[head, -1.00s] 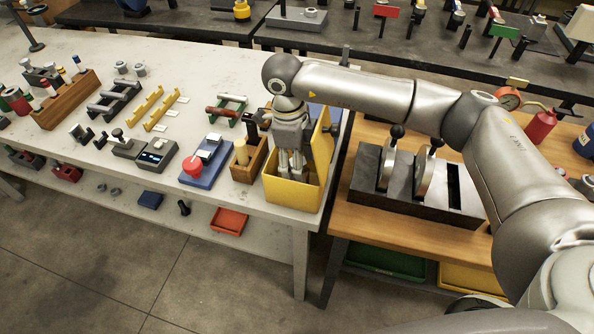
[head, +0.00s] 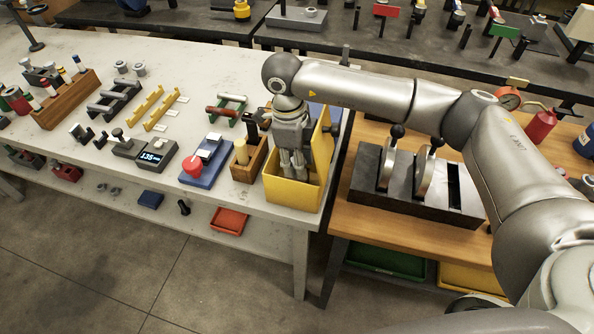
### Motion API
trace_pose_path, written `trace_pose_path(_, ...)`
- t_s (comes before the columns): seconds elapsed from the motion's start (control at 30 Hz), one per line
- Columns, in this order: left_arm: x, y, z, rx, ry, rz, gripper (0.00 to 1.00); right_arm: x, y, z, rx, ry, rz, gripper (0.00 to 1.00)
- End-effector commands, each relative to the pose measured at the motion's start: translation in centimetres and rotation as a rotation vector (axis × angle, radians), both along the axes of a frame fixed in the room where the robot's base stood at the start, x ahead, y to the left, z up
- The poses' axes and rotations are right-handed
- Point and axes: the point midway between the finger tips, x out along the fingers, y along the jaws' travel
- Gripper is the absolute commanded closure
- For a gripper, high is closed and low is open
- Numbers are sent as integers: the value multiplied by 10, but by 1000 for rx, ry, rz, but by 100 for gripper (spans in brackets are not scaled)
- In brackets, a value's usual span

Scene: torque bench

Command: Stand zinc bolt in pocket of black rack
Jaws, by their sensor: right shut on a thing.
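My right gripper (head: 293,172) points down into the yellow box (head: 292,194) near the table's right end. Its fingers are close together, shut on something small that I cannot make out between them. No zinc bolt can be told apart; the box wall and the fingers hide what is inside. A dark rack (head: 114,98), which looks like the black rack, lies on the pale table to the left, well away from the gripper. Its pockets are too small to make out. My left gripper is not in view.
A yellow rack (head: 160,108) lies beside the dark one. A blue device with a red knob (head: 209,160), a wooden block holder (head: 249,160) and a grey box with a lit display (head: 154,156) stand left of the yellow box. The yellow box's raised lid (head: 321,142) is close to the gripper.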

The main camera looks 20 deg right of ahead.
Motion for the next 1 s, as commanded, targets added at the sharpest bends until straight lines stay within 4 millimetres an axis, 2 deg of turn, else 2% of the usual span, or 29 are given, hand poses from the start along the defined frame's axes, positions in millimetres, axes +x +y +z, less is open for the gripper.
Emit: trace_pose_path(1.0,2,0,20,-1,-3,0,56,0,0,40,2,-1,0,100)
